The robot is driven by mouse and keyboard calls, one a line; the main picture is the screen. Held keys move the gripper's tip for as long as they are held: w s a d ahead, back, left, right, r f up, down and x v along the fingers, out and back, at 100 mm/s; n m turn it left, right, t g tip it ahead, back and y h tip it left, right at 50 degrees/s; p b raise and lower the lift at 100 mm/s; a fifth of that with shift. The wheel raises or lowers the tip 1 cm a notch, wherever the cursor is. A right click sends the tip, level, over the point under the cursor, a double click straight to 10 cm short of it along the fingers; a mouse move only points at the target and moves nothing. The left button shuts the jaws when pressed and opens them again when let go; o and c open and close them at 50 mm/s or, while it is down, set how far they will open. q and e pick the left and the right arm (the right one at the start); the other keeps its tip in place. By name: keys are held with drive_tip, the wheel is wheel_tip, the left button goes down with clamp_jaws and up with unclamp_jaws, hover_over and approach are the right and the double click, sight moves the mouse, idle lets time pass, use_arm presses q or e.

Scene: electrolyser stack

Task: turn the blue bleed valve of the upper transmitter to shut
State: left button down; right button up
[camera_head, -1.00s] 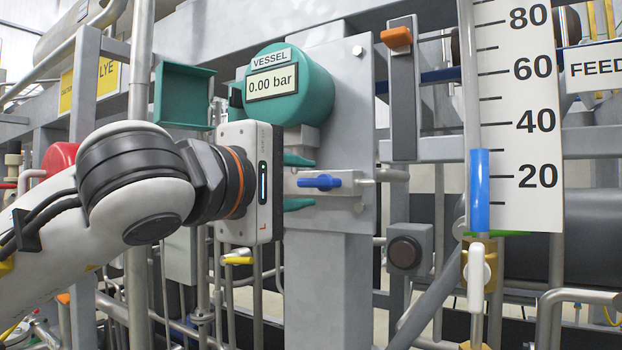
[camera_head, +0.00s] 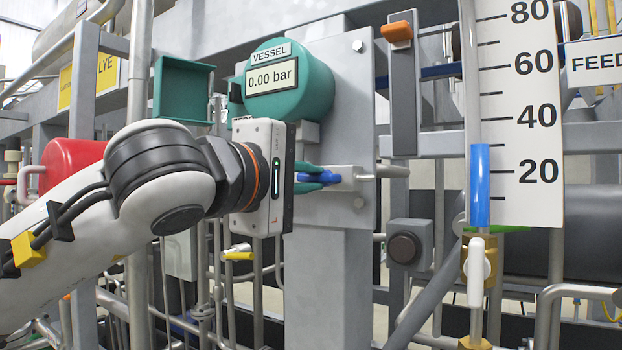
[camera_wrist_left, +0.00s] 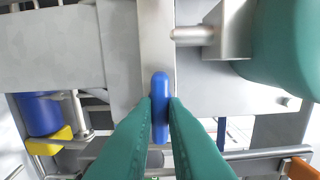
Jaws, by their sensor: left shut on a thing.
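The blue bleed valve handle (camera_head: 326,178) sits on a grey valve block (camera_head: 345,178) below the teal vessel transmitter (camera_head: 291,84), whose display reads 0.00 bar. My left gripper (camera_head: 312,178) has its teal fingers shut on the blue handle and covers part of it. In the left wrist view the handle (camera_wrist_left: 159,100) shows as an upright blue bar between the two teal fingertips (camera_wrist_left: 159,112). The head view shows the handle lying along the valve block. My right gripper is in neither current view.
A level gauge with a blue column (camera_head: 480,185) stands to the right, with a white-handled valve (camera_head: 476,270) under it. An orange lever (camera_head: 397,32) is at upper right. A teal open box (camera_head: 183,90) is behind my left arm. A yellow handle (camera_head: 237,256) hangs below.

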use_arm(q)
drive_tip(key=m, duration=0.4)
drive_tip(key=m, duration=0.4)
drive_tip(key=shift+f+m+p, duration=0.1)
drive_tip(key=shift+m+p, duration=0.25)
drive_tip(key=shift+m, duration=0.05)
drive_tip(key=m, duration=0.3)
drive_tip(key=shift+p, duration=0.35)
drive_tip(key=shift+m, duration=0.8)
